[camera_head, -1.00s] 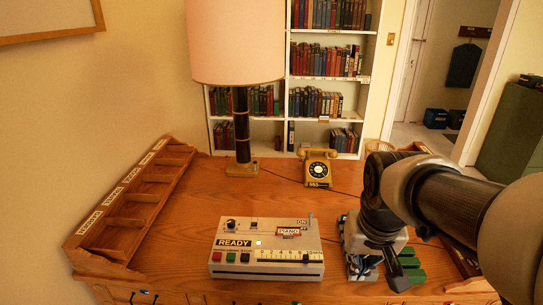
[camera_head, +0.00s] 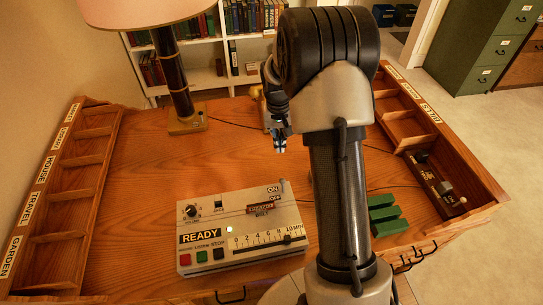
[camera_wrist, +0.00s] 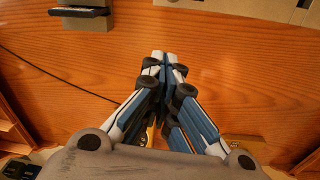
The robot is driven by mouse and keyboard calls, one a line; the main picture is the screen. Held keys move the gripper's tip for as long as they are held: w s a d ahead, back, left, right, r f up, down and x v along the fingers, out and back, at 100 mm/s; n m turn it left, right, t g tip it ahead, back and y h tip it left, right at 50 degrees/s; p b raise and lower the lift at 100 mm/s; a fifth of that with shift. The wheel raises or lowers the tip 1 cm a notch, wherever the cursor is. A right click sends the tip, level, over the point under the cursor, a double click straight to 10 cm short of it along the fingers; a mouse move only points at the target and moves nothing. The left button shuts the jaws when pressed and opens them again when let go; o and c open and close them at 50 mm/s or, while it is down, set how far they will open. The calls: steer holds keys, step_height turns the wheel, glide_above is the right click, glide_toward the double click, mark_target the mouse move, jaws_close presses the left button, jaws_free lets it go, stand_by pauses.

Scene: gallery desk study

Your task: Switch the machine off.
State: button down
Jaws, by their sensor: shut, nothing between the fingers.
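The machine (camera_head: 240,262) is a cream box on the desk, with a READY label, a small lit light, coloured buttons and a slider scale. A small lever (camera_head: 282,187) stands at its back right corner beside the ON and OFF labels; it appears nearer ON. My gripper (camera_head: 280,147) is over the desk beyond the machine, apart from it and pointing down. In the wrist view my gripper (camera_wrist: 164,56) has its fingertips together and empty. A strip of the machine (camera_wrist: 240,6) shows at the top right there; its lever is not clearly visible.
A lamp (camera_head: 172,75) stands behind the machine at left. A gold telephone (camera_head: 256,93) is mostly hidden behind my arm. Compartment racks (camera_head: 75,190) line the desk sides. The desk between lamp and machine is clear.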

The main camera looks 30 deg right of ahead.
mark_target(283, 186)
step_height(283, 186, down, 11)
steer(key=b, duration=0.3)
steer(key=s+r, duration=0.1)
steer(key=s+a+r+b, duration=0.1)
steer(key=s, duration=0.1)
steer(key=shift+s+r, duration=0.1)
steer(key=shift+s, duration=0.15)
steer(key=shift+w, duration=0.1)
stand_by(0.4)
